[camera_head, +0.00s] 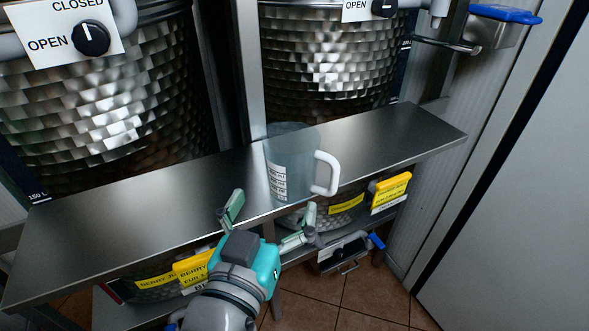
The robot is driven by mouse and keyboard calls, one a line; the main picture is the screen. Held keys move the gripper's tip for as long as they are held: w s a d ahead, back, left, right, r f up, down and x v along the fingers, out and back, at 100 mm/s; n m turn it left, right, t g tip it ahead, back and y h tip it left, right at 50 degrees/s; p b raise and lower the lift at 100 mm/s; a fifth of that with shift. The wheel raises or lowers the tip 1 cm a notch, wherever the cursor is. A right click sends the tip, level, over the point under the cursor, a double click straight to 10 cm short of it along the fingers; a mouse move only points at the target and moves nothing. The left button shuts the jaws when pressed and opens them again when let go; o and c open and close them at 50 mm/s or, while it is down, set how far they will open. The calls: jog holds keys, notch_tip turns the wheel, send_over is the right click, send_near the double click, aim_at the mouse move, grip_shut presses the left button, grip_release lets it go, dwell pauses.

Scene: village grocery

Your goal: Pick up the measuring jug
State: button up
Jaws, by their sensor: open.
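The measuring jug (290,174) is clear plastic with a white graduated scale on its side and a white handle (325,174) pointing right. It stands upright on a steel shelf (150,196). My gripper (270,216) is open and empty, with its two green-grey fingers spread. It is in front of the jug and nearer the camera, at the shelf's front edge. I see no contact between the fingers and the jug. The inside of the jug is not clear to see.
Two dimpled steel tanks (110,90) (330,55) stand behind the shelf. Yellow labels (392,188) and another valve (345,252) are below the shelf. The shelf is bare on both sides of the jug.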

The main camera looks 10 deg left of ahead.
send_near(298, 146)
jog(key=w, duration=0.5)
jog(key=shift+w+d, duration=0.2)
jog(key=shift+d, duration=0.2)
jog(key=c, duration=0.9)
